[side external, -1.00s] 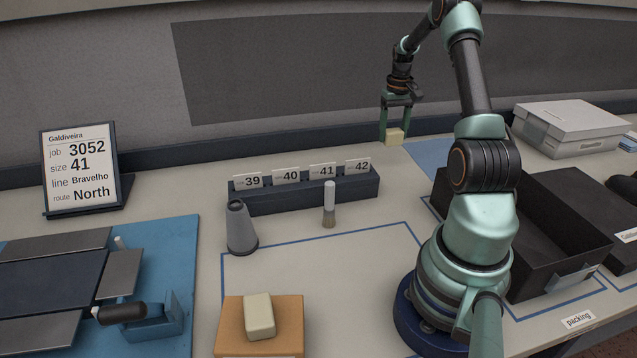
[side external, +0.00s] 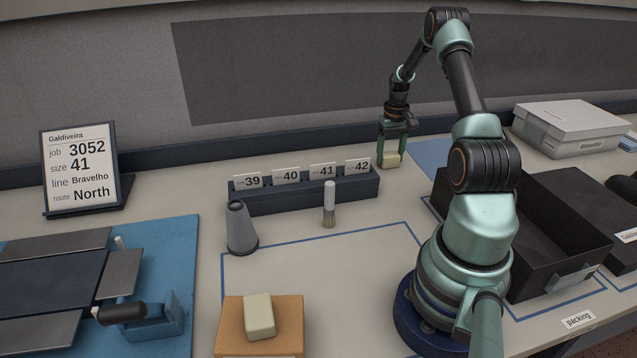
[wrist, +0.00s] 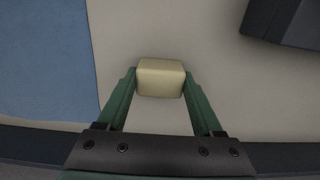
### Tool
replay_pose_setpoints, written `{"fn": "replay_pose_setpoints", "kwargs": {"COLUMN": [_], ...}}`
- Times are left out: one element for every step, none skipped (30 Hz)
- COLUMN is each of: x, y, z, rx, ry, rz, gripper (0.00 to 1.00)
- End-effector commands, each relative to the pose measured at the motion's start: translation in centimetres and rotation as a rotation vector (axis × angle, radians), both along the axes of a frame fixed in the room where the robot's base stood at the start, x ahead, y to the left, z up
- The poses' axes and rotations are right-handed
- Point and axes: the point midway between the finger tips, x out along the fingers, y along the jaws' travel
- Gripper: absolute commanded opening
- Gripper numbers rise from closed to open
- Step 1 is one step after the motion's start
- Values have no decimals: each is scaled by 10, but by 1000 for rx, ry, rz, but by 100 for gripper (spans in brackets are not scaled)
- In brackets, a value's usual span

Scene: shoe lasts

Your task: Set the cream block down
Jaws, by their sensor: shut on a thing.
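The cream block (side external: 391,160) is between the fingers of my gripper (side external: 391,153), low over the pale bench top, just right of the dark number rack. In the wrist view the block (wrist: 161,77) sits between the two green fingertips of my gripper (wrist: 160,84), which are shut on it. I cannot tell whether its underside touches the bench. Another cream block (side external: 259,316) lies on an orange-brown board (side external: 231,330) at the front.
The number rack (side external: 305,191) is close on the left, also at the wrist view's upper right (wrist: 285,22). A blue mat (side external: 428,153) lies to the right. A black open box (side external: 545,255) and a light lidded box (side external: 570,127) stand further right.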

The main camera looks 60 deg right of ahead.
Motion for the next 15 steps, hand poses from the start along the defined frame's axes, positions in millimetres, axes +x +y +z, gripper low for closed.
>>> {"fn": "replay_pose_setpoints", "kwargs": {"x": [0, 0, 0, 0, 0, 0, 0, 0, 0, 0, 0, 0, 0, 0, 0], "y": [0, 0, 0, 0, 0, 0, 0, 0, 0, 0, 0, 0, 0, 0, 0], "z": [-2, -1, -1, -1, -1, -1, -1, -1, -1, -1, -1, -1, 0, 1, 3], "rx": [1, 0, 0, 0, 0, 0, 0, 0, 0, 0, 0, 0, 0, -1, -1], "ry": [1, 0, 0, 0, 0, 0, 0, 0, 0, 0, 0, 0, 0, -1, -1], "rz": [0, 0, 0, 0, 0, 0, 0, 0, 0, 0, 0, 0, 0, 0, 0], "gripper": [11, 79, 94, 98, 98, 98, 98, 98, 98, 98, 98, 98, 98, 98, 98]}}
